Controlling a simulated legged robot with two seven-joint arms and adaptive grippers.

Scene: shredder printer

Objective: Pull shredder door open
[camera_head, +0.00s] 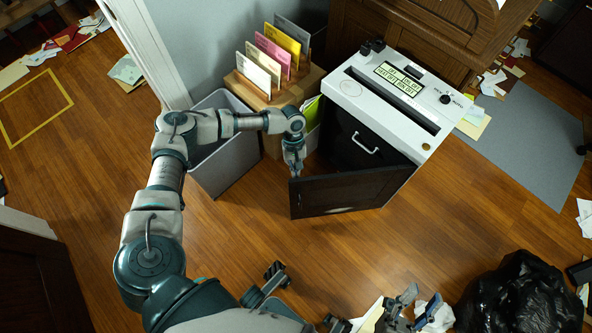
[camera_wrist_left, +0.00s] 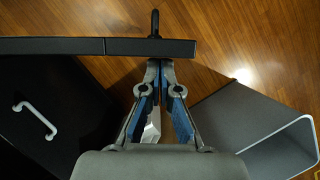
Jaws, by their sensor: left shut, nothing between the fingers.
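The shredder (camera_head: 395,100) has a white top with a slot and a control panel. Its black door (camera_head: 345,192) stands swung out from the front, showing a dark inner bin (camera_head: 352,140) with a white handle (camera_head: 366,143). My left gripper (camera_head: 296,172) is shut and empty at the inner side of the door, by its free edge. In the left wrist view the shut fingertips (camera_wrist_left: 160,66) are right at the door's edge (camera_wrist_left: 80,47); I cannot tell if they touch. A black door handle (camera_wrist_left: 154,22) sticks out on the far side. My right gripper (camera_head: 405,303) shows partly at the bottom; its jaw state is unclear.
A grey waste bin (camera_head: 222,165) stands left of the shredder, also in the left wrist view (camera_wrist_left: 265,130). A wooden stand (camera_head: 280,92) with colored folders is behind it. A black bag (camera_head: 520,292) lies at lower right. Floor in front of the door is clear.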

